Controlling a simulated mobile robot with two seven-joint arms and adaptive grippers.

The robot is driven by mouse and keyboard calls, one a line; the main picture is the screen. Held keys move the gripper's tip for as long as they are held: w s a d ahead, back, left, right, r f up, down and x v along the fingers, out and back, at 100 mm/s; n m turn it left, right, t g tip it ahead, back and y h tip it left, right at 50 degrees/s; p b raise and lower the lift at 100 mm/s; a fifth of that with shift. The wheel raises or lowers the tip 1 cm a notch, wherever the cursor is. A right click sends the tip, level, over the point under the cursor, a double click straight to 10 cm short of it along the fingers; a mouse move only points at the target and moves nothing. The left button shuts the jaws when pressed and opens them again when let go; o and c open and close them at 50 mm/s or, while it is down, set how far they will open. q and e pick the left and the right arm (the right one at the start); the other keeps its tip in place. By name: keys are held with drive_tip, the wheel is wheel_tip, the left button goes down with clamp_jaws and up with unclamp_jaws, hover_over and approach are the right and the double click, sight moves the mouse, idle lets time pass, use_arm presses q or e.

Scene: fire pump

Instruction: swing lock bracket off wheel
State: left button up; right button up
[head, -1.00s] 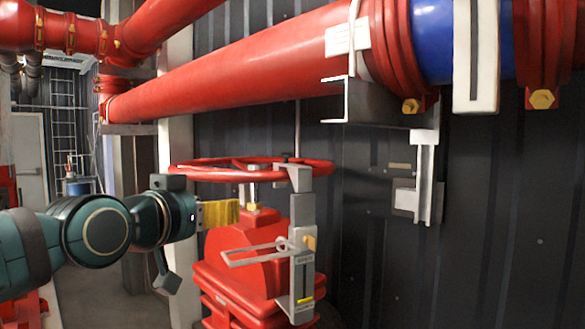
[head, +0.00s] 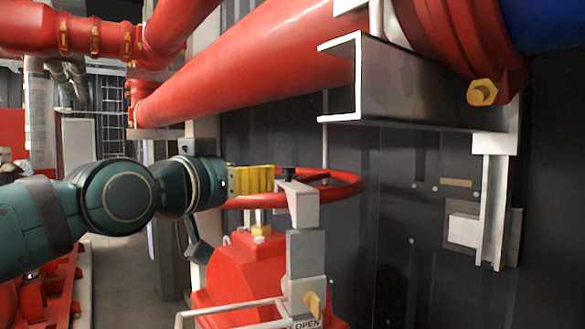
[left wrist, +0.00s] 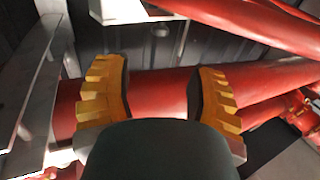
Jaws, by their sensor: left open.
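The red handwheel (head: 345,188) lies level on top of the red valve (head: 248,270). The grey lock bracket (head: 304,250) stands upright at the wheel's near side, and its bent top reaches over the rim. A pale handle bar (head: 232,306) sticks out to the left from its lower part, near an OPEN label. My left gripper (head: 270,179), with yellow ridged fingers, is at wheel height just left of the bracket's top. Contact cannot be told. My right gripper is out of view.
A large red pipe (head: 245,68) runs above the wheel. A steel channel support (head: 415,85) juts out at the upper right. The dark ribbed wall (head: 400,230) is behind the wheel. Grey metal bars (left wrist: 38,90) fill the left of the wrist view.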

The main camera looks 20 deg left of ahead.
sight(285, 170)
use_arm(q)
drive_tip(key=p+x, duration=0.3)
drive_tip(key=x, duration=0.9)
drive_tip(key=shift+w, duration=0.35)
clamp_jaws()
